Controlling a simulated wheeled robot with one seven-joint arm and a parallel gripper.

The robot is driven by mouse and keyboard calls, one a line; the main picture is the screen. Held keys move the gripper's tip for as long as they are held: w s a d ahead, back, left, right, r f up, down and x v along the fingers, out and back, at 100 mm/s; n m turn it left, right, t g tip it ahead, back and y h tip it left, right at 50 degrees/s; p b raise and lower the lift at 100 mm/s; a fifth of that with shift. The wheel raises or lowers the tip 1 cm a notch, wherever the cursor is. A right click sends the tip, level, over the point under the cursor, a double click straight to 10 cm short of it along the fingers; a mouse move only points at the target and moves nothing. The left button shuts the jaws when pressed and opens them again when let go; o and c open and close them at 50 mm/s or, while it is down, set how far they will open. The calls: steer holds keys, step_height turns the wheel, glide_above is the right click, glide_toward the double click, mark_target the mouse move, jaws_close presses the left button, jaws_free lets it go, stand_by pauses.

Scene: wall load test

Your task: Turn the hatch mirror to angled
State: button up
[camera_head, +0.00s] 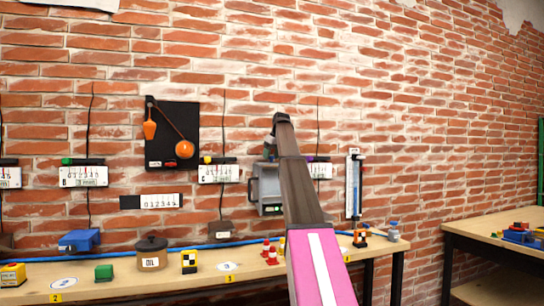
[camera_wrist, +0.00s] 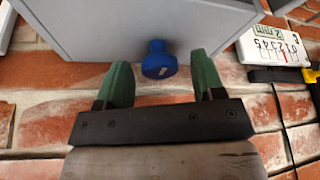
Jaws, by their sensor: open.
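A grey box-like housing (camera_head: 268,190) hangs on the brick wall, partly hidden behind my arm in the head view. The wrist view shows a grey housing (camera_wrist: 110,18) close up, with a round blue knob (camera_wrist: 158,62) at its edge. My gripper (camera_wrist: 160,75) has two green fingers, apart, one on each side of the knob. Gaps show between the knob and both fingers, so it is not clamped. No mirror face can be made out, and its angle cannot be told.
White scale plates hang to the left (camera_head: 219,174) and partly behind my arm. A blue upright gauge (camera_head: 354,187) hangs to the right. A black panel with an orange pendulum (camera_head: 184,149) is further left. The workbench (camera_head: 130,282) below carries several small items.

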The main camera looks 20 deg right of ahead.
steer(key=c, duration=0.9)
steer(key=shift+m, duration=0.4)
steer(key=m+h, duration=0.1)
steer(key=m, duration=0.1)
steer(key=shift+a+m, duration=0.1)
steer(key=shift+m, duration=0.3)
steer(key=shift+a+r+m+h, duration=0.1)
steer(key=shift+m+h, duration=0.9)
steer(key=shift+m, duration=1)
steer(key=o, duration=0.9)
